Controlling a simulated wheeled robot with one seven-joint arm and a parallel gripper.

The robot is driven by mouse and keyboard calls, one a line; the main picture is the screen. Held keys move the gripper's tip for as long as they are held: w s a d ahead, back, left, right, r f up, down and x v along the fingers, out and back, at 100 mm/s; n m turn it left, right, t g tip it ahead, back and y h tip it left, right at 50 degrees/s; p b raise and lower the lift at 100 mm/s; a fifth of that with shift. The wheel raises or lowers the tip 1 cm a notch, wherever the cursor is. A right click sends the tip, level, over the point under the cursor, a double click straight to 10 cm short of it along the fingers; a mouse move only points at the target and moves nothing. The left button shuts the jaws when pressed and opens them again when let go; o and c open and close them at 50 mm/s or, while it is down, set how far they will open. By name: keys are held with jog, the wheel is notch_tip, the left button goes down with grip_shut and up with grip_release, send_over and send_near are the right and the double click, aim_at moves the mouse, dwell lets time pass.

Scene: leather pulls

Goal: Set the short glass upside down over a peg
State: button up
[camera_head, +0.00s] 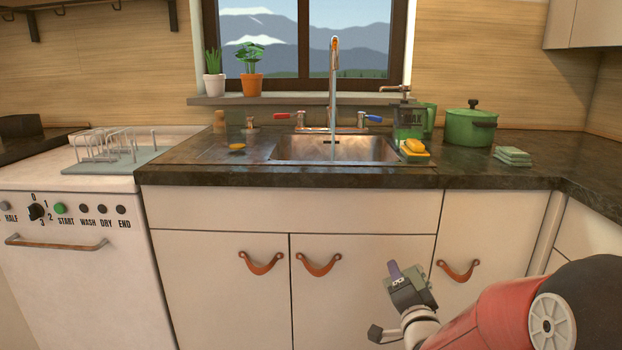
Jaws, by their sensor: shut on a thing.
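My gripper (398,274) is low in front of the white cabinet doors, right of centre. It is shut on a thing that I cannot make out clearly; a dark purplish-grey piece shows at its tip. I cannot pick out the short glass for certain. The drying rack (118,146) has several pale upright pegs and wire loops on a grey-green mat. It stands on the white appliance at the far left, well away from my gripper.
The dark worktop (490,172) holds a sink (335,150) with a tall tap (334,85). A green pot (470,128), a yellow sponge (413,147) and folded green cloths (512,156) are to the right. Leather pulls (319,264) hang on the cabinet doors. A small brown jar (219,119) stands behind the sink's left side.

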jog(key=s+d+r, duration=0.3)
jog(key=s+r, duration=0.3)
jog(key=r, duration=0.6)
jog(key=s+d+r, duration=0.4)
jog(key=s+r, duration=0.3)
jog(key=r, duration=0.5)
jog(key=s+d+r, duration=0.3)
jog(key=s+r, duration=0.3)
jog(key=r, duration=0.6)
jog(key=shift+s+d, duration=0.3)
jog(key=shift+d, duration=0.05)
jog(key=n, duration=1.2)
